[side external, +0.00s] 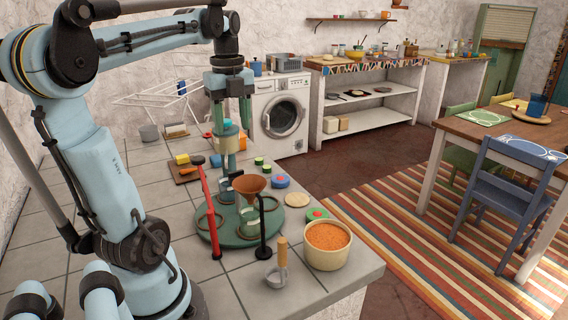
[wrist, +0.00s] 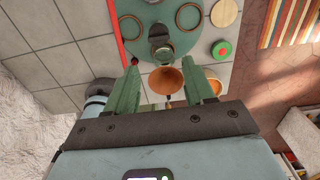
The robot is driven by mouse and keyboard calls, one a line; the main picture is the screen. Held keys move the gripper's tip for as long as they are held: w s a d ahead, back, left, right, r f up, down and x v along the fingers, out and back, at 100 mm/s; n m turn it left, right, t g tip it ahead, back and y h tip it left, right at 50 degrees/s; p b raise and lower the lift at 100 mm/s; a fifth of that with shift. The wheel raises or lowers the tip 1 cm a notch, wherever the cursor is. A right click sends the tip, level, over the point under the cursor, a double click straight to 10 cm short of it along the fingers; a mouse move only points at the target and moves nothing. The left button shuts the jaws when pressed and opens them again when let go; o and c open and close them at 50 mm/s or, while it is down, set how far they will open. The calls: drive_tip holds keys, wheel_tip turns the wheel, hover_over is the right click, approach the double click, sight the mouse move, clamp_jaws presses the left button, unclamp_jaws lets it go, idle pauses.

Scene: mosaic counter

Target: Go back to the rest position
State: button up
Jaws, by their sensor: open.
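My gripper (side external: 231,122) is raised above the tiled counter in the side view, pointing down. Its two green fingers are apart with nothing held between them. In the wrist view my gripper (wrist: 162,66) is also open, with a brown funnel (wrist: 165,82) showing below, between the fingers. In the side view the funnel (side external: 249,183) stands over a glass on a round green base (side external: 228,239). A beige and teal cylindrical thing (side external: 229,143) appears just below the fingertips; I cannot tell its exact distance from them.
A red upright bar (side external: 209,212) and a black stand (side external: 263,225) rise by the base. A bowl of orange grains (side external: 327,238) and a wooden-handled scoop (side external: 282,256) are near the front edge. The counter's left side has bare tiles.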

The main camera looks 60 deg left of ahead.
drive_tip(key=w+d+f+n+t, duration=0.2)
drive_tip(key=d+f+n, duration=0.3)
drive_tip(key=d+n, duration=0.4)
drive_tip(key=w+d+f+n+t, duration=0.3)
drive_tip(key=d+f+n+t, duration=0.2)
drive_tip(key=d+n, duration=0.3)
drive_tip(key=d, duration=0.4)
drive_tip(key=shift+w+d+f+n, duration=0.2)
drive_tip(key=shift+d+f+n, duration=0.1)
drive_tip(key=shift+d+n, duration=0.1)
